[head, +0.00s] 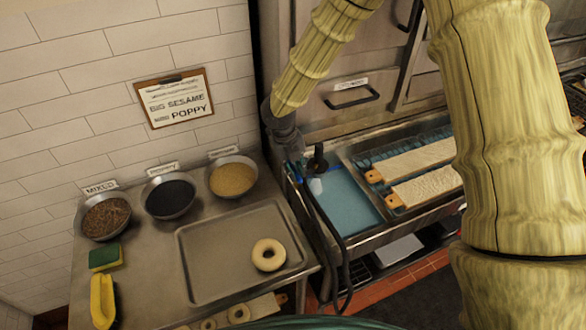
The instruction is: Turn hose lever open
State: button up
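My gripper (291,158) is a dark grey shape at the end of my arm, pointing down at the back left corner of the water basin (352,205). Its fingers are small and dark, so I cannot tell whether they are open or shut. A black hose (328,238) runs from just below the gripper down the basin's left side. A small blue part (297,178), possibly the hose lever, shows right under the gripper; whether they touch is unclear. Beside it stands a black knob-like piece (317,159) above a pale nozzle or cup (316,186).
Bagel boards (425,186) lie right of the basin. The steel counter at left bears a tray (205,265) with a bagel (268,254), topping bowls (233,178), a sponge (105,257) and a yellow item (103,302). An oven front (350,75) rises behind; my arm hides much at right.

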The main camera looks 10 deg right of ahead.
jog(key=shift+o, duration=1.3)
jog(key=shift+r, duration=0.1)
notch_tip(320, 180, up, 12)
jog(key=a, duration=0.2)
jog(key=shift+s, duration=0.25)
jog(key=shift+a, duration=0.1)
